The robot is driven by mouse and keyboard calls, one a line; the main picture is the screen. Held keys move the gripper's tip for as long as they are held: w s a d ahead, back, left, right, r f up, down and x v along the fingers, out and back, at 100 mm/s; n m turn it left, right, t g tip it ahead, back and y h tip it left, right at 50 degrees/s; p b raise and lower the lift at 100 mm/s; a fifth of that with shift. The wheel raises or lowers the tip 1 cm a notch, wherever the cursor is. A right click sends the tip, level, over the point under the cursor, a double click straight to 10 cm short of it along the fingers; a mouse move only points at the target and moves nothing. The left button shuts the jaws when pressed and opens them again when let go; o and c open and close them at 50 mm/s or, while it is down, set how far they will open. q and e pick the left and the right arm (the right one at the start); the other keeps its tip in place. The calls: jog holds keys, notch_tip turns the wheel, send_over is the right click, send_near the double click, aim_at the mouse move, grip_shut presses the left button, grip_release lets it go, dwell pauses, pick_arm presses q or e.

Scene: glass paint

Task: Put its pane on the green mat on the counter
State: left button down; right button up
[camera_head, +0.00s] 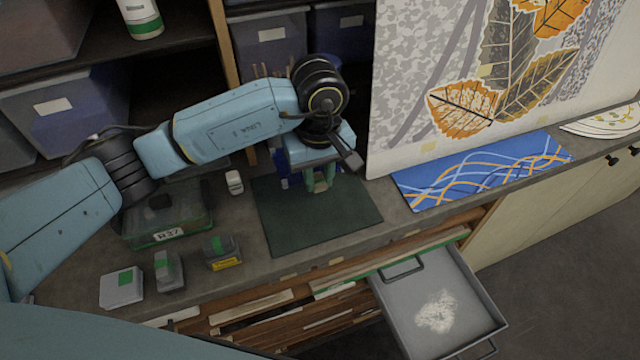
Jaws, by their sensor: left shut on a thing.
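The dark green mat (320,222) lies flat on the grey counter (225,279). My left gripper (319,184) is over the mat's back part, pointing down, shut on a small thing. That thing is mostly hidden by the gripper, and I cannot tell what it is or whether it touches the mat. Small blue and greenish parts show around the fingers. No pane can be clearly made out on the mat. My right gripper is not in view.
An open grey drawer (400,300) with a white patch inside juts out at the front right. A blue patterned sheet (480,172) and a tall leaf-painted panel (415,150) are to the right.

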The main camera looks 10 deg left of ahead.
aim_at(319, 211)
pick_arm(q)
jog(key=f, duration=0.2)
jog(key=shift+s+f, duration=0.3)
jog(key=shift+f, duration=0.1)
notch_tip(319, 211, down, 4)
jog(key=shift+w+f+p, duration=0.15)
jog(key=shift+f+p, duration=0.1)
jog(key=shift+p, duration=0.35)
jog(key=shift+f, duration=0.1)
jog(key=shift+f, duration=0.1)
jog(key=c, duration=1.2)
grip_release()
